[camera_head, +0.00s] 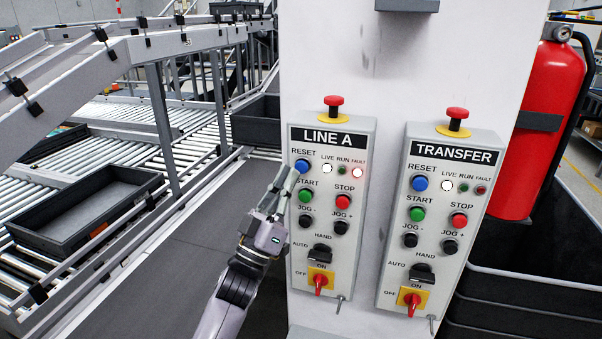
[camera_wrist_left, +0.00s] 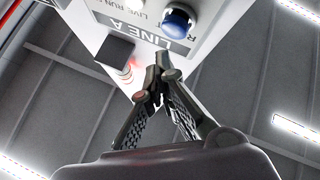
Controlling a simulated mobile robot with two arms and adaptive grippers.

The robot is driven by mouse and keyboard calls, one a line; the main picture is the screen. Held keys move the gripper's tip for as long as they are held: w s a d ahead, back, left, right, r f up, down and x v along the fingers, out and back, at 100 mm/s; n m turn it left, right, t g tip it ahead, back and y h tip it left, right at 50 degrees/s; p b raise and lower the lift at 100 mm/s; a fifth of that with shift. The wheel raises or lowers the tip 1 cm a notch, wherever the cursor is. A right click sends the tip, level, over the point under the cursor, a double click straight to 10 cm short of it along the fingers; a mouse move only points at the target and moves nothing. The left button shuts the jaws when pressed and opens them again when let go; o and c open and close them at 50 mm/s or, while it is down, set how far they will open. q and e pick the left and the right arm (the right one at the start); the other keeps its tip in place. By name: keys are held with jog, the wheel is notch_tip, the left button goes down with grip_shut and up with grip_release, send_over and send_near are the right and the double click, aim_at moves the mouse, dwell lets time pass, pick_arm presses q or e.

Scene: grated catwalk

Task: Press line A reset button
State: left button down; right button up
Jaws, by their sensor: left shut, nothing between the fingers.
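The LINE A panel (camera_head: 330,270) is a grey box on a white column. Its blue RESET button (camera_head: 302,166) is at the upper left, above the green START button (camera_head: 305,196). My right gripper is out of view.
A similar TRANSFER panel (camera_head: 425,270) is to the right, with its own blue button (camera_head: 420,183). Red emergency stops (camera_head: 333,104) top both boxes. Roller conveyors with a black tray (camera_head: 85,208) lie left. A fire extinguisher (camera_head: 548,130) is at right.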

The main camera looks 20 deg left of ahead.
pick_arm(q)
jog(key=shift+w, duration=0.6)
dwell(1.1)
jog(key=shift+w, duration=0.4)
jog(key=shift+w+r+b, duration=0.1)
jog(key=shift+w+b, duration=0.45)
jog(key=shift+w, duration=0.25)
dwell(0.8)
jog(key=shift+s, duration=0.15)
jog(key=shift+s+p, duration=0.55)
jog(key=shift+s, duration=0.55)
jog(key=shift+s+a+p, duration=0.1)
jog(key=shift+s+p, duration=0.8)
jog(key=shift+s, duration=1.6)
